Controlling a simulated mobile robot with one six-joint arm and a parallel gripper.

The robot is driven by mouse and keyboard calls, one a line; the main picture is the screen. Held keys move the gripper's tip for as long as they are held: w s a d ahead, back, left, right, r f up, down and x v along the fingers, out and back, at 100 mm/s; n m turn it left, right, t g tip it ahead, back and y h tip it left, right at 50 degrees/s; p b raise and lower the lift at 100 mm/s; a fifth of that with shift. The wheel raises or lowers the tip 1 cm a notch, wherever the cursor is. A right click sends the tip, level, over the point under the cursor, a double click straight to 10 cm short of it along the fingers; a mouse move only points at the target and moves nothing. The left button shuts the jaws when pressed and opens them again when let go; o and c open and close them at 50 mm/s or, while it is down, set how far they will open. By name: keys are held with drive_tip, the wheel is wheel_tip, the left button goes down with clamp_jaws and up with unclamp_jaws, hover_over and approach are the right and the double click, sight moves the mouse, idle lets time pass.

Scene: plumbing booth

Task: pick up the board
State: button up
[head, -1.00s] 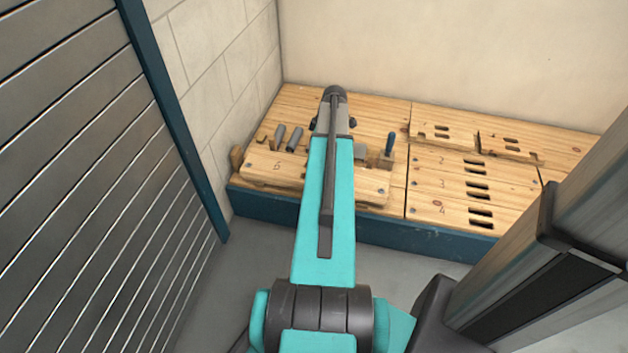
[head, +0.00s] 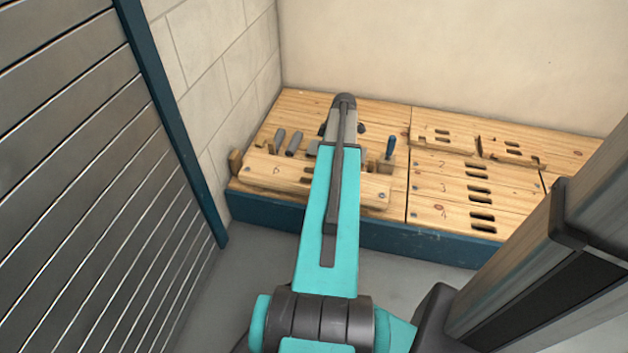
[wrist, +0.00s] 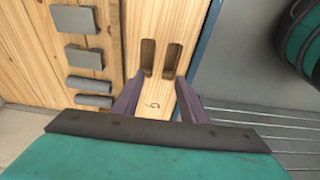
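The likely board is a light wooden plank (head: 260,170) with a mark and slots, lying along the front left of the wooden bench top in the head view. My arm partly covers it. In the wrist view the board (wrist: 158,90) shows two dark slots side by side and a mark too unclear to read. I cannot tell whether the fingertips touch the wood. In the head view my arm hides the fingers.
Grey blocks and rods (wrist: 83,57) lie behind the board. More slotted, numbered boards (head: 465,190) lie on the right. A slatted wall (head: 85,150) stands close on the left.

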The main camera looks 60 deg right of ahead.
drive_tip(key=shift+b+x, duration=0.6)
drive_tip(key=shift+x, duration=2)
drive_tip(key=shift+d+b+x, duration=0.2)
drive_tip(key=shift+b+x, duration=1.05)
drive_tip(key=shift+x, duration=1.35)
drive_tip(key=shift+s, duration=0.15)
clamp_jaws()
